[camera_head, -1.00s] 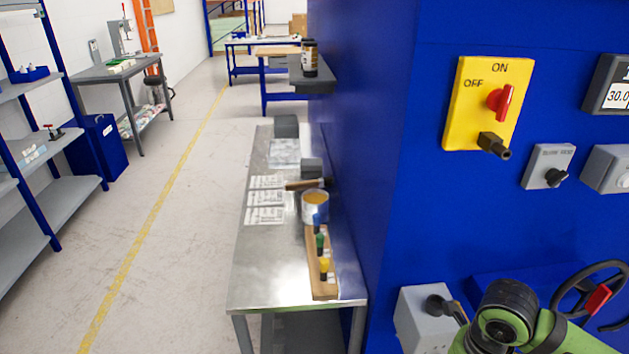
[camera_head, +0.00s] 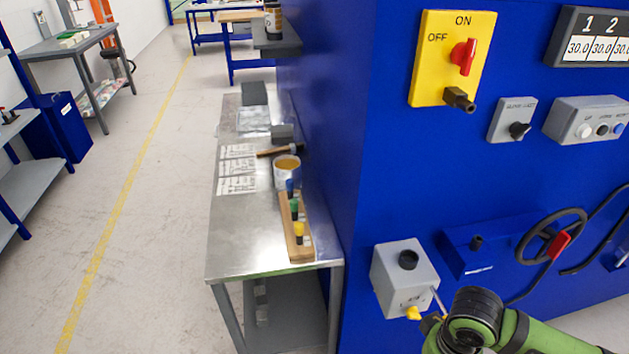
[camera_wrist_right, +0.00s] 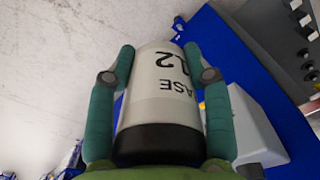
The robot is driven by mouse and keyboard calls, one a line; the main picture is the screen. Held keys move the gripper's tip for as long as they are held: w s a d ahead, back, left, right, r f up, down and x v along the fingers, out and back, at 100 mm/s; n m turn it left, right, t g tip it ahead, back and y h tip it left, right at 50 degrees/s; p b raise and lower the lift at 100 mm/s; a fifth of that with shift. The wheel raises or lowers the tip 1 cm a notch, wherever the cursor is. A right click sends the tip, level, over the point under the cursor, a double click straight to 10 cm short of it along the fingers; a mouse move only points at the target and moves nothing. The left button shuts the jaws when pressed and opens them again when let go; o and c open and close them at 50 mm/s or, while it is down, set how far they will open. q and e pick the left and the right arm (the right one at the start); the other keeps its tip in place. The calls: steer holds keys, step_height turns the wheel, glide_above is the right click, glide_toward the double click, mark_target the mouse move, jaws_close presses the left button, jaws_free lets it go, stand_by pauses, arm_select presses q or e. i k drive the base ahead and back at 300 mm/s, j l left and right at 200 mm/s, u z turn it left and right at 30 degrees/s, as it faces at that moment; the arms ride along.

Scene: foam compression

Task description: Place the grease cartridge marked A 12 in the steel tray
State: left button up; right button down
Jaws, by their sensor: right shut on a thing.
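In the right wrist view my right gripper (camera_wrist_right: 158,50) is shut on a pale cartridge (camera_wrist_right: 155,98) with a black end. Its two teal fingers press on either side. The black lettering is upside down; "12" and "ASE" can be read, the rest is turned away or hidden. In the head view my green right arm is at the bottom right; the cartridge cannot be made out there. A flat shiny piece (camera_head: 253,119) lies toward the far end of the steel bench; I cannot tell whether it is the steel tray. My left gripper is not in view.
The steel bench (camera_head: 232,240) holds paper sheets (camera_head: 237,168), a can (camera_head: 287,172), a wooden rack (camera_head: 296,240) with coloured pieces, and grey blocks. A blue machine wall (camera_head: 345,150) with switches stands close on its right. The floor left of the bench is clear.

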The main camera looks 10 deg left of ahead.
mark_target(248, 123)
steer(key=j+u, duration=0.3)
steer(key=i+j+u, duration=0.25)
steer(key=j+u, duration=0.3)
steer(key=j, duration=0.15)
steer(key=i+j+u, duration=0.45)
steer(key=j, duration=0.3)
steer(key=i+j+u, duration=0.5)
steer(key=i, duration=0.2)
steer(key=i+l+z, duration=0.15)
steer(key=i+z, duration=0.7)
steer(key=i+j+z, duration=0.15)
steer(key=i+z, duration=0.6)
steer(key=i, duration=0.2)
steer(key=i+z, duration=0.35)
steer(key=i+j+z, duration=0.3)
steer(key=i, duration=0.3)
steer(key=i+j+z, duration=0.3)
steer(key=i, duration=0.15)
